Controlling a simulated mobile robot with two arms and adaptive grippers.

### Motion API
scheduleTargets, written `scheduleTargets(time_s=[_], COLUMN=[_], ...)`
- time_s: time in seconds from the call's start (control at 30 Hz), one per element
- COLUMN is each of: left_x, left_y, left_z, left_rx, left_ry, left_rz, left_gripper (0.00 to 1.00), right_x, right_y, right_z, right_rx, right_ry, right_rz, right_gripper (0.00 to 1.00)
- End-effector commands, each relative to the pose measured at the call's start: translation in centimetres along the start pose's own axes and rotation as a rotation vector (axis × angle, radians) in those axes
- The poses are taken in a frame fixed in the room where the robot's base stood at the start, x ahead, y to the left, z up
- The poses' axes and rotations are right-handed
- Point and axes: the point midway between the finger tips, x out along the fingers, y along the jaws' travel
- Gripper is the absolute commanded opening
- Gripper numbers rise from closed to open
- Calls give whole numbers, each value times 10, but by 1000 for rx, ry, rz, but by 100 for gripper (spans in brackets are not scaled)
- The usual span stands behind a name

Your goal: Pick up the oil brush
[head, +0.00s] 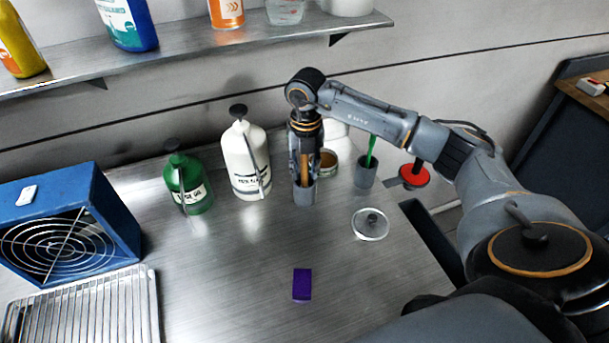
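A brush with a brown wooden handle (304,168) stands in a small grey cup (305,196) on the metal worktop; its bristles are hidden in the cup. My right gripper (305,168) points down over this cup, with its fingers on either side of the handle. I cannot tell whether the fingers touch the handle. A second grey cup (365,176) to the right holds a green-handled tool (371,150). I cannot read which one is labelled as the oil brush. My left gripper is not in view.
A white bottle (245,160) and a green bottle (188,184) stand left of the cup. An open tin (328,160) is close behind it. A glass lid (370,224) and a purple block (302,285) lie in front. A blue fan box (70,225) stands left.

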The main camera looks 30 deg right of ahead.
Motion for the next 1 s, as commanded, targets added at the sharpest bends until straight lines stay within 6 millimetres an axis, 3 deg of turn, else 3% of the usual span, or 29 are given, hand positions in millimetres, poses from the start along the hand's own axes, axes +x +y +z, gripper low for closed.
scheduleTargets(time_s=[0.03, 0.1, 0.13, 0.47, 0.67, 1.0], left_x=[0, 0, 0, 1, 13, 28], left_y=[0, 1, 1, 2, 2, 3], left_z=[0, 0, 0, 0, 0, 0], left_rx=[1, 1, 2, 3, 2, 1], left_ry=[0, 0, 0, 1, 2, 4], left_rz=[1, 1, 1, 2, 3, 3], left_gripper=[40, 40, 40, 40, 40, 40], right_x=[0, 0, 0, -1, -5, -72], right_y=[0, 0, 0, 0, -1, 1], right_z=[0, 0, 0, 0, -3, -2], right_rx=[0, 0, 0, 0, 1, 0], right_ry=[0, 0, 0, -1, -2, -6], right_rz=[0, 0, 0, 0, 1, 4], right_gripper=[15, 1, 0, 0, 0, 0])
